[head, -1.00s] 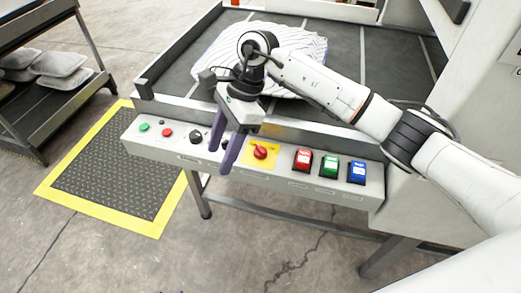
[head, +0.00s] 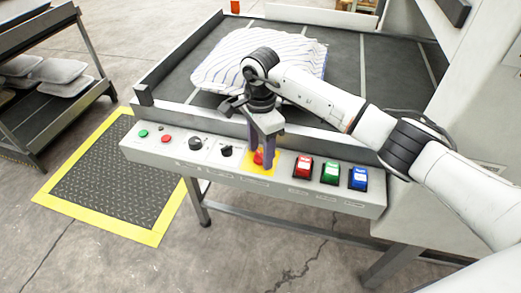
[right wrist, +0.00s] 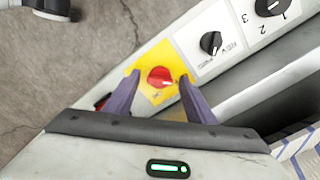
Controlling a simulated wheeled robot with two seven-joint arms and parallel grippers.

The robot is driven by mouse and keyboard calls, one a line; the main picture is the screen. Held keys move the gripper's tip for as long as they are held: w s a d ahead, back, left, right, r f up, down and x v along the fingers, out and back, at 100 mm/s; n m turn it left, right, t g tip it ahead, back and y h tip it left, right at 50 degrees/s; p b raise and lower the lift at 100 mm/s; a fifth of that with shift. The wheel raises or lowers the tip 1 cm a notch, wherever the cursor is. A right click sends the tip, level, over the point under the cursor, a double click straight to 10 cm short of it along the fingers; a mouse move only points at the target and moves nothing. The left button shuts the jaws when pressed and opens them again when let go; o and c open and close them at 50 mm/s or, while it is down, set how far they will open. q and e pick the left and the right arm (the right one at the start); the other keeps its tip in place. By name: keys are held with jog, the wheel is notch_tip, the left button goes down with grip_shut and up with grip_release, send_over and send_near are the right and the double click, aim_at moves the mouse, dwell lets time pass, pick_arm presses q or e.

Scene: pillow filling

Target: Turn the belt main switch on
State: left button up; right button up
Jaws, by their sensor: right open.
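The belt main switch, a red rotary knob on a yellow plate (head: 263,169), sits on the grey control panel (head: 230,178). In the right wrist view the red knob (right wrist: 161,78) shows between my right gripper's two purple fingers. My right gripper (head: 261,160) is open, with one finger on either side of the knob; I cannot tell whether they touch it. In the right wrist view the right gripper's fingertips (right wrist: 160,76) reach over the yellow plate (right wrist: 158,55). In the head view the fingers partly hide the knob. My left gripper is not in view.
Left of the knob are black rotary switches (head: 227,151) and green and red buttons (head: 167,138). Right of it are red, green and blue switches (head: 330,171). A striped pillow (head: 255,60) lies on the dark belt (head: 345,75) behind. A shelf cart (head: 60,95) stands at left.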

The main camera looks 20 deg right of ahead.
jog(key=shift+f, duration=0.2)
jog(key=shift+c, duration=0.4)
jog(key=c, duration=1)
jog(key=shift+o, duration=0.2)
